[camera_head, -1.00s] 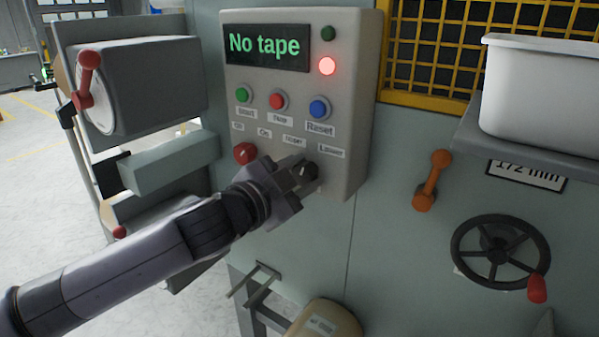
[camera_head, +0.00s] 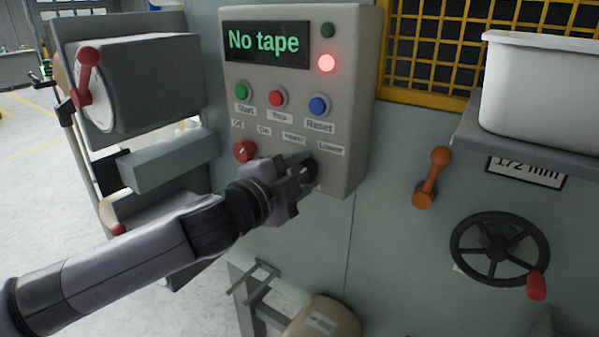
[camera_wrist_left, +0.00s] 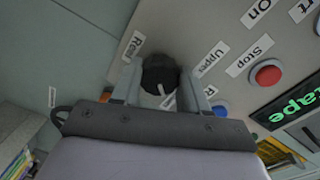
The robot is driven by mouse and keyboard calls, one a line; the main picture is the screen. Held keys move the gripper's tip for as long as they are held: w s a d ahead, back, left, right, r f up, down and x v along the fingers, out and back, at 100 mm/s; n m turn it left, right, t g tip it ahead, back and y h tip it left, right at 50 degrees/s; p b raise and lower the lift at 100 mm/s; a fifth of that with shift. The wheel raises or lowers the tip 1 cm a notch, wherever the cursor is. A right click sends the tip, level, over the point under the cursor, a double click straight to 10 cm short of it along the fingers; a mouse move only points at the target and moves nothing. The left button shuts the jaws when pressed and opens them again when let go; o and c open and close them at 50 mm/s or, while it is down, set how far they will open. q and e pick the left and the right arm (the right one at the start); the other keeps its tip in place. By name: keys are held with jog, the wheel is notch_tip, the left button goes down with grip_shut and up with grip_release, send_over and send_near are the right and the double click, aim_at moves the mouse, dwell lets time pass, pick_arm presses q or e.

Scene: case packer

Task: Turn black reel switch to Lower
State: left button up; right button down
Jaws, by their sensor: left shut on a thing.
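The black reel switch (camera_head: 312,170) is a dark round knob low on the right of the grey control panel (camera_head: 350,120). The "Lower" label (camera_head: 331,147) is just above and right of it. In the left wrist view the black switch (camera_wrist_left: 160,70) sits between my fingers, with a small white mark at its lower edge; I cannot tell clearly which way it points. My left gripper (camera_head: 306,170) is shut on the black switch, its fingers hiding part of it. My right gripper is out of view.
A red knob (camera_head: 245,151) is left of my gripper. Start, Stop and Reset buttons (camera_head: 318,106) are above. The display (camera_head: 267,44) reads "No tape", with a red lamp (camera_head: 326,63) lit. An orange lever (camera_head: 432,178) and black handwheel (camera_head: 499,249) are to the right.

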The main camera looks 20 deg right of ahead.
pick_arm(q)
jog(key=o, duration=1)
jog(key=shift+o, duration=0.2)
jog(key=shift+s, duration=0.1)
jog(key=b+v, duration=0.1)
jog(key=v, duration=0.6)
jog(key=shift+f, duration=0.1)
